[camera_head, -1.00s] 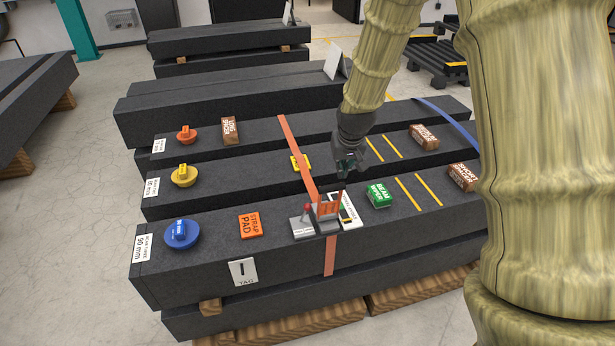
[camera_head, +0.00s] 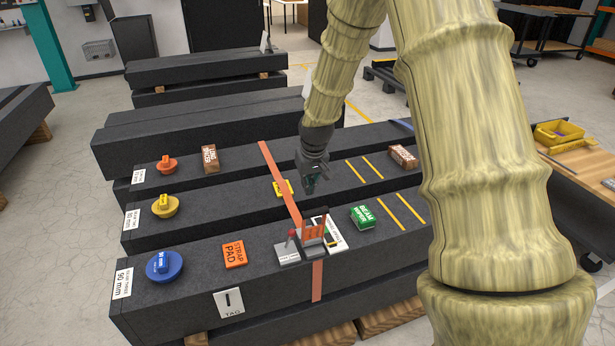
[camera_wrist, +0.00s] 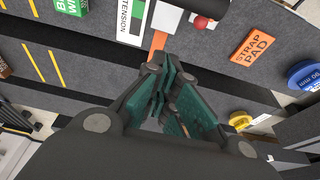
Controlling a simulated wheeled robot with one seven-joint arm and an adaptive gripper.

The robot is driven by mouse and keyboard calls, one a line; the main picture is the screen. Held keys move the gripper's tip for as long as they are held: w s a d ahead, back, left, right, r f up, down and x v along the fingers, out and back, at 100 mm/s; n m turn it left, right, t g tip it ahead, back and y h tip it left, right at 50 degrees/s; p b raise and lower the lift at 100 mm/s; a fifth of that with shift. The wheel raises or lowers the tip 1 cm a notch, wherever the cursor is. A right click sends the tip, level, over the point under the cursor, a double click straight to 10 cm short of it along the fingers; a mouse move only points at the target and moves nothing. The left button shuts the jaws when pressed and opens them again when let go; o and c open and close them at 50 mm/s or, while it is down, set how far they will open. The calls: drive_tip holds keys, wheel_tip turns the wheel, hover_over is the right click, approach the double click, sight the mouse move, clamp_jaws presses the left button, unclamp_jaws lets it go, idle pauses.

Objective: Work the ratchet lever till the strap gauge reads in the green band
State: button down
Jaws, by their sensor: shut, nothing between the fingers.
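The ratchet (camera_head: 311,240) sits on the orange strap (camera_head: 317,281) on the front granite beam. Its orange lever (camera_head: 313,230) stands up, and a small red-knobbed post (camera_head: 291,235) is at its left. The white extension gauge card (camera_head: 328,233) lies beside it on the right; its reading is too small to tell. In the wrist view the card (camera_wrist: 131,20) and the red knob (camera_wrist: 200,22) show at the top edge. My gripper (camera_head: 311,184) is shut and empty, above the middle beam, behind the ratchet and apart from it. Its green-padded fingers (camera_wrist: 170,95) are together.
An orange strap pad (camera_head: 234,254) and blue knob (camera_head: 164,266) lie left on the front beam. A green beam wiper (camera_head: 363,217) lies right of the card. A yellow tag (camera_head: 283,188) is beside the strap behind. A wooden bench (camera_head: 585,180) stands at right.

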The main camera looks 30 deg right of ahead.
drive_tip(key=shift+s+a+f+p, duration=0.2)
drive_tip(key=shift+s+f+p, duration=0.45)
drive_tip(key=shift+f, duration=0.25)
drive_tip(key=shift+s+a+f+p, duration=0.15)
drive_tip(key=shift+s+f+p, duration=0.3)
drive_tip(key=shift+s+f, duration=0.4)
drive_tip(key=shift+a, duration=0.15)
